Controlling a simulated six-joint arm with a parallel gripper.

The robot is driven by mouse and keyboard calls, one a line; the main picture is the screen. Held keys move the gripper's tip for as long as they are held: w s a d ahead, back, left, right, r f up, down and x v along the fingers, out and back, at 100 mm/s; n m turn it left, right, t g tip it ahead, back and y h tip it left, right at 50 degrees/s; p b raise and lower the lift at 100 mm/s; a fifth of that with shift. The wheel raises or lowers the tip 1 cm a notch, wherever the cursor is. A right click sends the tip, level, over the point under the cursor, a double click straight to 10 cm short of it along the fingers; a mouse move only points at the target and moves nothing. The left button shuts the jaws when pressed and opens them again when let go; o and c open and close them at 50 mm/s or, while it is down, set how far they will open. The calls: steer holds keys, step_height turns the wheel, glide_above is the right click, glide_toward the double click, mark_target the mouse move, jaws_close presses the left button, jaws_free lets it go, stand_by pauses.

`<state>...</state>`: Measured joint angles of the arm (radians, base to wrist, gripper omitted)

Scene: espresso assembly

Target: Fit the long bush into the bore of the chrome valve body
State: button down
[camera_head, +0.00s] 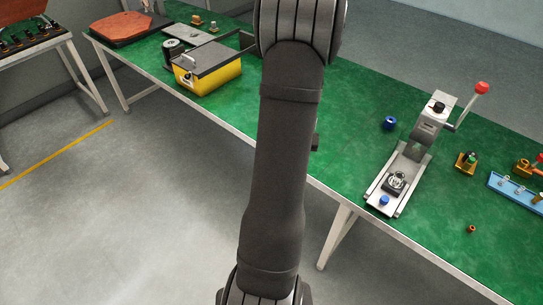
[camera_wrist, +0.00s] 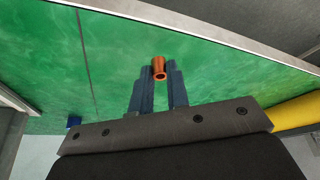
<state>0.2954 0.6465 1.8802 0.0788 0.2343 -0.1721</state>
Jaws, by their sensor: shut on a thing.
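My gripper (camera_wrist: 159,78) is shut on a copper-coloured hollow tube, which looks like the long bush (camera_wrist: 159,67). The bush sits between the dark fingertips, with its open end showing in the wrist view. In the head view my arm hides the gripper and the bush. A small chrome block with a dark opening, likely the chrome valve body (camera_head: 396,183), sits on the base of a lever press (camera_head: 412,165) at the right. The gripper is well away from it.
A blue part (camera_head: 384,201) sits in front on the press base and another blue part (camera_head: 389,123) stands behind. A brass part (camera_head: 466,162), a small copper ring (camera_head: 472,229) and a blue tray (camera_head: 513,190) lie right. A yellow box (camera_head: 208,75) stands left; green tabletop between is largely clear.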

steer(key=s+d+r+m, duration=0.1)
steer(key=s+d+r, duration=0.2)
steer(key=d, duration=0.6)
steer(key=s+d+r+m+h, duration=0.1)
steer(key=s+d+r+m, duration=0.1)
steer(key=s+d, duration=0.5)
steer(key=s+d+r+m, duration=0.1)
steer(key=s+d+r, duration=0.4)
steer(key=d, duration=0.8)
steer(key=shift+r+m+h, duration=0.1)
steer(key=shift+m+h, duration=0.2)
steer(key=shift+g, duration=0.3)
steer(key=shift+f, duration=2.35)
steer(key=shift+f, duration=0.35)
steer(key=c, duration=1.3)
jaws_free()
steer(key=v, duration=1.7)
steer(key=shift+s+r, duration=0.2)
steer(key=shift+r, duration=0.05)
